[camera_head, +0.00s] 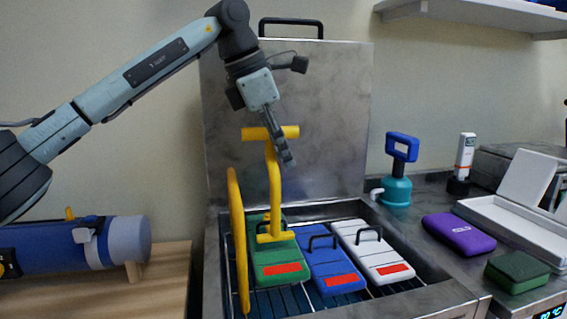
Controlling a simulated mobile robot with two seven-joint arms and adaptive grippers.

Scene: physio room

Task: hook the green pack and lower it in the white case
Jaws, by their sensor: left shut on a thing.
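My left gripper (284,150) is shut on the T-shaped handle of a yellow hook tool (271,180). The tool hangs upright over the metal tank, its lower end at the green pack (272,255). The green pack has a red label and lies tilted in the tank, beside a blue pack and a white pack. I cannot tell whether the hook is under the green pack's handle, since the tool covers that spot. The white case (520,238) stands open on the counter at the right, its lid (527,177) raised. My right gripper is not in view.
The tank (427,300) has a raised lid (330,110) behind it. A blue pack (327,260) and a white pack (374,252) sit in it. A tall yellow loop (237,245) stands at its left.

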